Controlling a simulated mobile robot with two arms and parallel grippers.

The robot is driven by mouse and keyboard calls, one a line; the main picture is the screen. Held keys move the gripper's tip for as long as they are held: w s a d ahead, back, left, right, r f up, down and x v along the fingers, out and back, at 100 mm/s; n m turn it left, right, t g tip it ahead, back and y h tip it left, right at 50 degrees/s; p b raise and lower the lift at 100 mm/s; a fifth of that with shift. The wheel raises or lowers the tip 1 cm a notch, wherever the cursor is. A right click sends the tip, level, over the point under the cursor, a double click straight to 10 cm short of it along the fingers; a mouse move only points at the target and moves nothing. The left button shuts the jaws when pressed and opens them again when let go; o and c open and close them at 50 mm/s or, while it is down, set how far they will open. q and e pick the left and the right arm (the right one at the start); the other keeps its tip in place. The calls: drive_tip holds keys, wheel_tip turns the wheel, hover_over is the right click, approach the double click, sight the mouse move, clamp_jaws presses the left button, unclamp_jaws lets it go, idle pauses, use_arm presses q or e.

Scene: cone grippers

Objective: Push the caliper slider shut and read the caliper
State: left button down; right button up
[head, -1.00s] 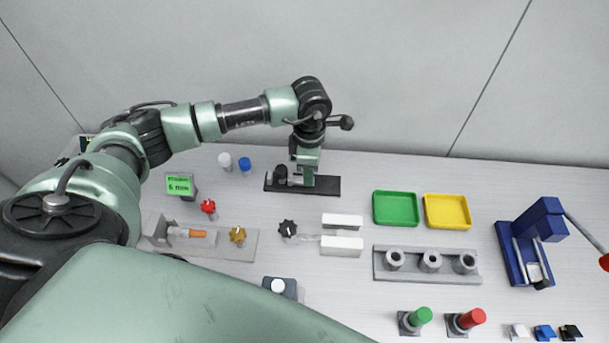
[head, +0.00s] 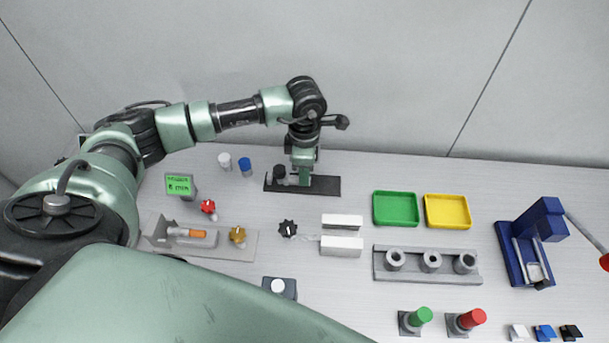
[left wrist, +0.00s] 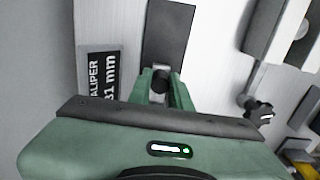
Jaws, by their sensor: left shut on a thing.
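The caliper's dark base plate (head: 328,186) lies at the back of the bench, left of the middle. A dark upright piece (head: 280,171) stands near its left end. My left gripper (head: 303,180) points down over the plate, just right of that piece. My right gripper is not in view.
A green-lit display (head: 179,185) stands left of the caliper. A white cap (head: 225,161) and a blue cap (head: 245,166) lie between them. Black, red and gold knobs are in front. Green and yellow trays (head: 396,210) are to the right.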

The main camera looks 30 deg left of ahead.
use_arm(q)
drive_tip(key=shift+s+a, duration=0.3)
drive_tip(key=shift+a, duration=0.25)
idle(1.3)
drive_tip(key=c, duration=0.8)
unclamp_jaws()
drive_tip(key=shift+c, duration=0.2)
drive_tip(key=shift+r, duration=0.1)
wheel_tip(320, 180, up, 9)
drive_tip(key=p, duration=0.5)
idle(0.8)
